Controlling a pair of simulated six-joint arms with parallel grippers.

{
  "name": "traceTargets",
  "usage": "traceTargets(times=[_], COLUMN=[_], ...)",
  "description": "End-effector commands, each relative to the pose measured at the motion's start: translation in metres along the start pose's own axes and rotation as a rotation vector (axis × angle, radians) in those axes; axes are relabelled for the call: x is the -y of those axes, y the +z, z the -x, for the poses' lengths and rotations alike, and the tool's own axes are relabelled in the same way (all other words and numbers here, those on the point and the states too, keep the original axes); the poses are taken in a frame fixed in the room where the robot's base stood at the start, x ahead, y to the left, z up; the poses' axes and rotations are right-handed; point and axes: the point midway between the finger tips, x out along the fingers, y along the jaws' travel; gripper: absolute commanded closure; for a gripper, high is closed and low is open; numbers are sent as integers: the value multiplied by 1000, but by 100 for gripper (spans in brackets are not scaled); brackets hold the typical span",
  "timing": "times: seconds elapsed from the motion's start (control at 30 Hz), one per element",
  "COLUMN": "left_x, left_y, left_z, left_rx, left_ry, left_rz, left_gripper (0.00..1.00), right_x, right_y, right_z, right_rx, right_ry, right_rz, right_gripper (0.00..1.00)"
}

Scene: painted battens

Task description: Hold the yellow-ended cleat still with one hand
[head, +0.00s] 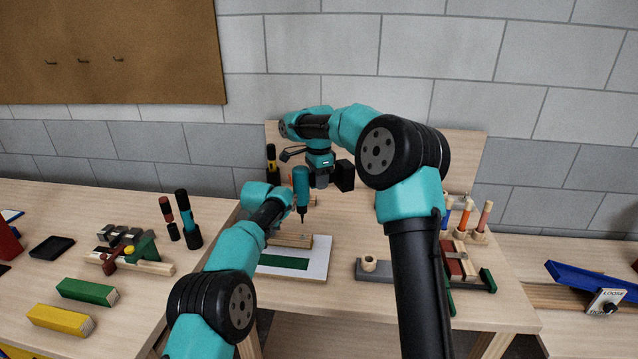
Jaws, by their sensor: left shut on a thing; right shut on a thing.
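A pale wooden cleat (292,240) lies on a white board (318,262) in the middle of the bench, behind a dark green strip (283,262). I see no yellow on its visible part; its left end is hidden by my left arm. My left gripper (268,228) is down at that end and shut on the cleat, its fingertips mostly hidden by its own wrist. My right gripper (314,180) is above and behind, shut on a teal driver (301,180). The driver hangs upright, its dark tip pointing down just above the cleat's far side.
A grey rail (405,272) with a round wooden knob lies to the right, beside red and white pieces (457,262) and racked tools (484,218). At left are a clamp (130,252), two dark-bodied tools (188,222), a green block (87,291) and a yellow block (58,318).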

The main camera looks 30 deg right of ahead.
Motion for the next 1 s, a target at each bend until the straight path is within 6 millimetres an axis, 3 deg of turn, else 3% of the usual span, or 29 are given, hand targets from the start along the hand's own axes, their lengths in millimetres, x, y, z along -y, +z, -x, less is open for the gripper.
traceTargets(times=[0.17, 0.2, 0.5, 1.0], left_x=[0, 0, 0, 0], left_y=[0, 0, 0, -1], left_z=[0, 0, 0, 10], left_rx=[0, 0, 0, -1], left_ry=[0, 0, 0, 0], left_rz=[0, 0, 0, -1], left_gripper=[100, 82, 54, 53], right_x=[0, 0, 0, 0], right_y=[0, 0, 0, 0], right_z=[1, 1, 1, 1], right_rx=[0, 0, -1, -1], right_ry=[-2, -2, -2, -2], right_rz=[0, 0, 0, 0], right_gripper=[100, 100, 100, 100])
